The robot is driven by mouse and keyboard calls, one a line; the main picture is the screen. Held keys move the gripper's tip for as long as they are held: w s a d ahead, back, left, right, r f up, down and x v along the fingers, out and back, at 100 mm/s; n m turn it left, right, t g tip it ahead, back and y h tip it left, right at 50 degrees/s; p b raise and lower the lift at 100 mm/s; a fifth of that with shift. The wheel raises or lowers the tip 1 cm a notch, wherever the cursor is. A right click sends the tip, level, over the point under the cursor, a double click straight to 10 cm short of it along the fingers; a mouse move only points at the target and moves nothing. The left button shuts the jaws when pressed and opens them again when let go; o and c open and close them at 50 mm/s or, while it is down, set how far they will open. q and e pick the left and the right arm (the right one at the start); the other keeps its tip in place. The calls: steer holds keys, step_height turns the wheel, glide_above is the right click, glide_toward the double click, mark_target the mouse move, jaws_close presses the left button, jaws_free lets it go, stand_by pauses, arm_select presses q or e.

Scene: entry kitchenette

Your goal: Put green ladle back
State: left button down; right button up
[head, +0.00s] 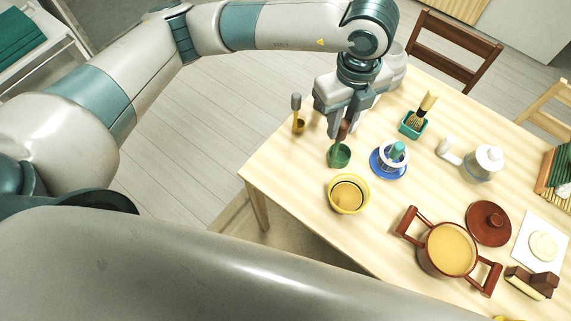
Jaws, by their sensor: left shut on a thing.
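The green ladle (339,156) has a green bowl and a brown handle. My left gripper (343,122) is shut on its handle, above the left part of the table, with the bowl hanging below the fingers. I cannot tell whether the bowl touches the table. The bowl is behind a yellow bowl (333,199) and left of a blue saucer (376,172). A brown pot (427,263) with yellowish contents stands to the right. My right gripper is not in view.
A grey-handled utensil (296,103) stands at the table's left edge. A teal holder with a brush (413,131), a white pot (486,160), a brown lid (477,231) and a white napkin (531,225) are on the table (300,175). Chairs (455,55) stand behind.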

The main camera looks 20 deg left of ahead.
arm_select(q)
steer(key=shift+n, duration=0.3)
steer(key=s+a+f+p, duration=0.2)
steer(key=a+f+p, duration=0.3)
steer(key=a, duration=0.6)
step_height(320, 180, down, 2)
steer(key=shift+s+a, duration=0.15)
steer(key=shift+s, duration=0.2)
